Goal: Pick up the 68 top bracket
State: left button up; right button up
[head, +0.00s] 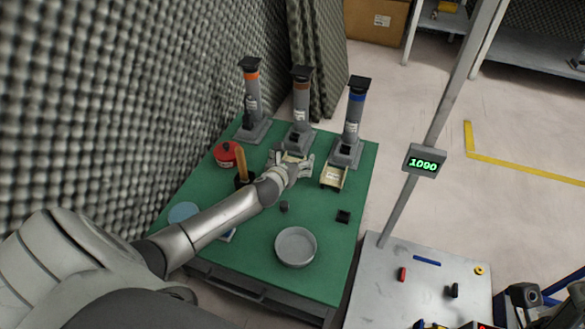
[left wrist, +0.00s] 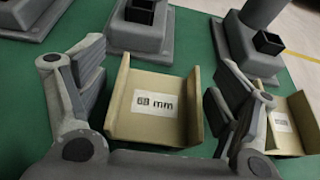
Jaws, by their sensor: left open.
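A tan open-ended tray (left wrist: 153,135) with a white label that seems to read "68 mm" lies between the fingers of my left gripper (left wrist: 160,75) in the left wrist view. The tray looks empty apart from the label. A small black square part (left wrist: 140,10) sits on the grey base behind it; I cannot tell if this is the 68 top bracket. In the head view my left gripper (head: 291,158) is open in front of the middle column (head: 302,100) and partly hides the tray. My right gripper is not in view.
Orange-banded (head: 251,95) and blue-banded columns (head: 355,110) stand either side. A second tan tray (head: 333,178) lies to the right. A round grey dish (head: 295,247), a red container (head: 226,154) and a small black part (head: 343,216) are on the green table (head: 255,265). A foam wall (head: 120,100) borders the left.

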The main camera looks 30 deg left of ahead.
pick_arm(q)
jog(key=shift+c, duration=0.2)
jog(key=c, duration=1.1)
jog(key=shift+r, duration=0.1)
jog(key=shift+c, duration=0.2)
